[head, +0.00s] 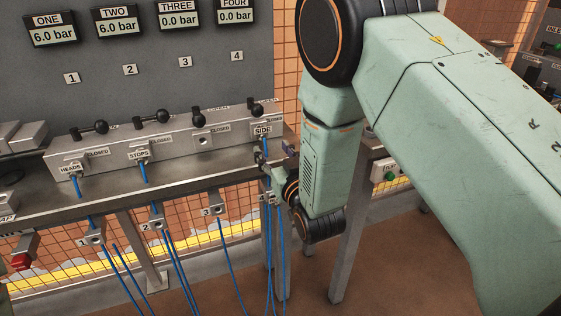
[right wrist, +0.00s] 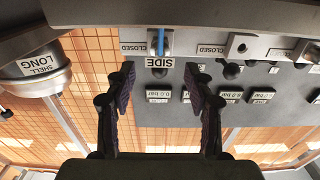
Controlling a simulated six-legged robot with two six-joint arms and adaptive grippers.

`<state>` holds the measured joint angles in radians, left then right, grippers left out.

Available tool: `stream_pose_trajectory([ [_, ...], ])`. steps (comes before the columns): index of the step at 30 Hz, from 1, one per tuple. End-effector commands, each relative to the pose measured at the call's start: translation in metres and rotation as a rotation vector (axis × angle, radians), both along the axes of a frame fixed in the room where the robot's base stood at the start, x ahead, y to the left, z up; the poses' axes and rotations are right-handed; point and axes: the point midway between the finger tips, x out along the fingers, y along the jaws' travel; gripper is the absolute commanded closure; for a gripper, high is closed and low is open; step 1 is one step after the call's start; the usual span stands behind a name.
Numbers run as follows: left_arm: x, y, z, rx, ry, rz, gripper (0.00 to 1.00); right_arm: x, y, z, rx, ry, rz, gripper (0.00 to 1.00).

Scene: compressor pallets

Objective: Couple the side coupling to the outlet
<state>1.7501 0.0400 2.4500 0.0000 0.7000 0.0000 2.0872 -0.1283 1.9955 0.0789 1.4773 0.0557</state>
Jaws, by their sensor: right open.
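The side coupling, with a white SIDE tag (head: 263,131) and a blue hose, sits at the fourth, rightmost outlet of the grey manifold block (head: 222,138). In the right wrist view the SIDE tag (right wrist: 160,62) is upside down at the block, with the blue hose above it. Whether the coupling is fully seated cannot be told. My right gripper (right wrist: 160,71) is open and empty; its fingers point at the coupling, one to each side, apart from it. In the head view my right gripper (head: 261,163) is small, just below the coupling. My left gripper is not in view.
HEADS (head: 70,169) and STOPS (head: 139,154) couplings sit at outlets one and two; outlet three (head: 204,142) is bare. Gauge four (head: 236,15) reads 0.0 bar. Numbered hose blocks hang under the bench edge.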

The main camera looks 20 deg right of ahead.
Motion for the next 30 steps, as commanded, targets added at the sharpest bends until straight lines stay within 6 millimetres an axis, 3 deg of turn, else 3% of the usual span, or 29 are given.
stream_pose_trajectory([
  [3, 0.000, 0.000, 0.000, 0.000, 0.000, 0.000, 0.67, -0.020, 0.000, 0.000, 0.000, 0.002, 0.001, 0.47],
  [9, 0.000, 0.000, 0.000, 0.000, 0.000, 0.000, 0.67, -0.039, -0.001, 0.000, 0.000, 0.001, 0.001, 0.47],
  [27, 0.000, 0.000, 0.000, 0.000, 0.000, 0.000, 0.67, -0.043, -0.001, 0.000, -0.002, 0.001, 0.001, 0.47],
  [30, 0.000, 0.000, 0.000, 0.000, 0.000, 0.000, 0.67, -0.044, -0.002, -0.009, -0.008, 0.043, -0.001, 0.47],
])
